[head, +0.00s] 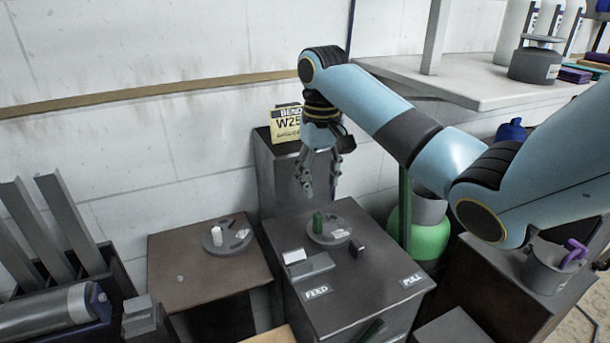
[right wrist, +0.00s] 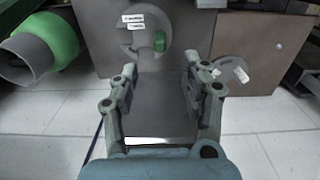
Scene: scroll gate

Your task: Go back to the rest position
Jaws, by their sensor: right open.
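My right gripper (head: 320,184) hangs fingers down from my light blue arm, above the back of the dark grey cabinet (head: 340,300). Its fingers are apart with nothing between them, as the right wrist view (right wrist: 160,78) also shows. Below it and clear of it, a grey round disc (head: 340,238) with a green upright peg (head: 318,222) sits on the cabinet top. In the right wrist view the green peg (right wrist: 159,41) lies beyond the fingers. My left gripper is not in view.
A brown table (head: 180,285) left of the cabinet bears another disc with a white peg (head: 217,236). A yellow sign (head: 286,122) stands behind the gripper. A light shelf (head: 470,85) and a green cylinder (head: 428,240) are at the right.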

